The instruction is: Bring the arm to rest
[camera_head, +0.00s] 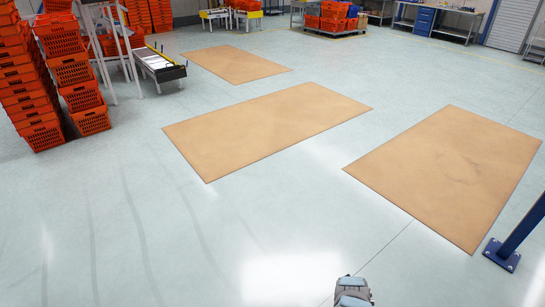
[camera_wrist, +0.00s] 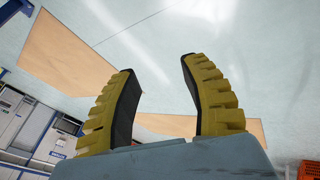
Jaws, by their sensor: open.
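My gripper (camera_wrist: 158,75) shows in the wrist view with two yellow, ribbed fingers with dark inner pads. The fingers are apart and nothing is between them. The wrist view is tilted, with floor behind the fingers. In the head view a grey part of my arm (camera_head: 353,291) shows at the bottom edge, right of centre, above bare floor. The fingers cannot be made out there.
Stacked orange totes (camera_head: 72,72) stand at the left beside a small conveyor table (camera_head: 160,66). Brown floor panels (camera_head: 268,125) lie flat in the middle. A blue post (camera_head: 519,237) is bolted down at the right. The near floor is clear.

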